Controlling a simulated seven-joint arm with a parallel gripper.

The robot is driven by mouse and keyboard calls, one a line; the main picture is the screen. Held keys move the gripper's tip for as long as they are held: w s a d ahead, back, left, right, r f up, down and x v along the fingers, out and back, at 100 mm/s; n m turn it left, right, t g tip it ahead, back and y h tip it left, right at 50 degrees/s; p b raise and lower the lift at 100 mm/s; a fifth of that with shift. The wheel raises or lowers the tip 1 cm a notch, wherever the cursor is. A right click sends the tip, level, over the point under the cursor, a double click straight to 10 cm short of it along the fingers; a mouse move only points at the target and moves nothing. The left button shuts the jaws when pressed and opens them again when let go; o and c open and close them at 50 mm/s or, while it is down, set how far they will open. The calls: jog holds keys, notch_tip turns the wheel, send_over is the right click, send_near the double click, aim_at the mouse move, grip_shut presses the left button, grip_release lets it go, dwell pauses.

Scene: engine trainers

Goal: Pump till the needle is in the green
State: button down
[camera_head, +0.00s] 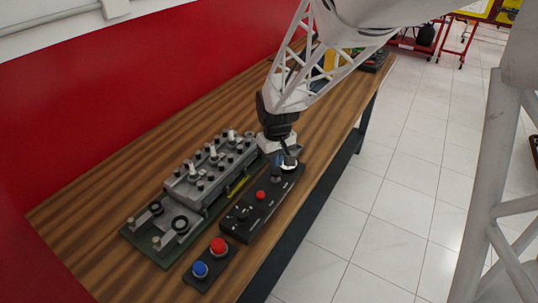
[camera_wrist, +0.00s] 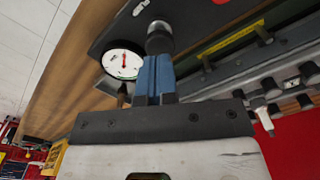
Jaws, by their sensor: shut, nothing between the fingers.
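A round white gauge (camera_wrist: 118,66) with a red needle shows beside my fingers in the wrist view. The needle lies near upright in that picture; I cannot make out clearly where it stands against the green part. In the head view the gauge (camera_head: 289,167) is partly hidden by my gripper. A dark round knob (camera_wrist: 159,36), perhaps the pump's, sits right at my fingertips; I cannot tell if they touch it. My gripper (camera_wrist: 158,62) has blue fingers, shut together and empty. In the head view my gripper (camera_head: 287,160) is low over the far end of a black panel (camera_head: 257,213).
The panel also bears a red button (camera_head: 261,195) and a black knob (camera_head: 242,214). A grey engine block (camera_head: 211,170) stands left of it. A small box with a red button (camera_head: 218,245) and blue button (camera_head: 200,269) lies nearer. Bare wooden table (camera_head: 85,215) shows at left.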

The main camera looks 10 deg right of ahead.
jog(key=shift+f, duration=0.25)
jog(key=shift+f, duration=1.7)
jog(key=shift+r, duration=1.95)
jog(key=shift+f, duration=0.2)
